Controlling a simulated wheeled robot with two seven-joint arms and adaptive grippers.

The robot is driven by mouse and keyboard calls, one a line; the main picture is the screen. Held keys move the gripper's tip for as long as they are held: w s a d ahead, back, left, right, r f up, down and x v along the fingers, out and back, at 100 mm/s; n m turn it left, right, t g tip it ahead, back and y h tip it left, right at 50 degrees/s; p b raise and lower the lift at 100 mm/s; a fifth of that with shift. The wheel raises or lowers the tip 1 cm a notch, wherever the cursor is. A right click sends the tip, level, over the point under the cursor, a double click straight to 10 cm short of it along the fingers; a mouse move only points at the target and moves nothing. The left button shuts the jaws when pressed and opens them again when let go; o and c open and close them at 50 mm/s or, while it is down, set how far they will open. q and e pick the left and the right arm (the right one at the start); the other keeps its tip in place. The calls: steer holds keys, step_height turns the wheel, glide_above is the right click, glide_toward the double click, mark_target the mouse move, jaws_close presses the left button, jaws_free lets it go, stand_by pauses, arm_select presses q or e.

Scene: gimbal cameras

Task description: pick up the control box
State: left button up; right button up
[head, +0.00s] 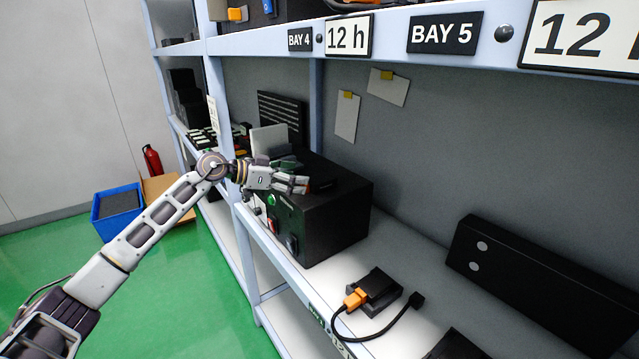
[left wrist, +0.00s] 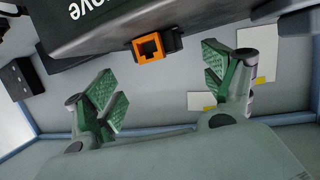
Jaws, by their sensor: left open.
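A large black box (head: 335,225) with a green button and a red switch on its front stands on the middle shelf; I take it to be the control box. My left gripper (head: 300,184) is open, at the upper front of this box; contact cannot be told. In the left wrist view my gripper's green-padded fingers (left wrist: 166,92) are spread with nothing between them. Beyond them a dark body (left wrist: 100,28) with white lettering and an orange port (left wrist: 149,47) fills the top; I cannot tell if it is the same box. My right gripper is not in view.
A small black device (head: 380,287) with an orange plug and cable lies on the shelf (head: 415,270) to the right. A long black unit (head: 540,280) leans at the back. A shelf post (head: 243,250) stands left of the box, and the upper shelf edge (head: 270,44) runs above.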

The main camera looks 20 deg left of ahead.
mark_target(317, 180)
arm_select(q)
steer(key=shift+w+d, duration=0.2)
steer(key=shift+d, duration=0.05)
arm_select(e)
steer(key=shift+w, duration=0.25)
arm_select(q)
steer(key=shift+f, duration=0.1)
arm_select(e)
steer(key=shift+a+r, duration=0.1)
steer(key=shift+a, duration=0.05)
arm_select(q)
steer(key=shift+p+x, duration=0.3)
steer(key=shift+x, duration=2.15)
steer(key=shift+w+f, duration=0.15)
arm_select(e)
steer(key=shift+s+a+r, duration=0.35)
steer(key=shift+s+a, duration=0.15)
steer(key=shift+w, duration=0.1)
arm_select(q)
steer(key=c, duration=1.3)
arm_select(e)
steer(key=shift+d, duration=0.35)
